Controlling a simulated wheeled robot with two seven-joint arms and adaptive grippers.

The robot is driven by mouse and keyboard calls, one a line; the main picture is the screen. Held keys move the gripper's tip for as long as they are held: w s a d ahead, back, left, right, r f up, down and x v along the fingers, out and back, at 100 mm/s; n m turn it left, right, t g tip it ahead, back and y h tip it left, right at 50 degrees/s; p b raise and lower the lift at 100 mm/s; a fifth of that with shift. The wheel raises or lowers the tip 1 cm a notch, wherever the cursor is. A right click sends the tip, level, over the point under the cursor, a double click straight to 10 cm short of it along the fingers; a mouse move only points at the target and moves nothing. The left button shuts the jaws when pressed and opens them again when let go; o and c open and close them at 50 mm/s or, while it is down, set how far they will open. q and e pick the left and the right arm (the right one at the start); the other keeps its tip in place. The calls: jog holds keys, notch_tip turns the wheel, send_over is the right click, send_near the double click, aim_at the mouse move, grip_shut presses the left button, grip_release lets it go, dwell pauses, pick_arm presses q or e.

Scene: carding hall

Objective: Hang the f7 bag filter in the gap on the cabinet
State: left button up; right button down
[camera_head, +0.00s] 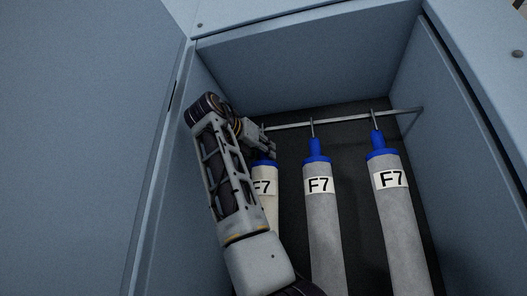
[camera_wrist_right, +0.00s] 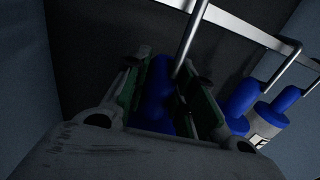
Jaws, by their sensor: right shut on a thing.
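My right gripper (camera_head: 268,150) is shut on the blue neck of a pale f7 bag filter (camera_head: 264,210) at the left end of the cabinet's rail (camera_head: 345,117). The bag hangs below the gripper, its F7 label partly covered by my arm. In the right wrist view the blue neck (camera_wrist_right: 158,85) sits between the fingers, and a thin metal rod rises beside the rail (camera_wrist_right: 240,22). I cannot tell whether its hook rests on the rail. My left gripper is not in view.
Two grey F7 bags hang from hooks on the rail, one in the middle (camera_head: 322,220) and one at the right (camera_head: 398,215). The cabinet's left wall (camera_head: 205,75) is close to my right arm. Its right wall (camera_head: 440,110) stands beyond the right bag.

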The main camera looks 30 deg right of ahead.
jog(key=c, duration=1.1)
grip_release()
jog(key=shift+a, duration=0.1)
jog(key=v, duration=1.2)
jog(key=shift+f, duration=0.1)
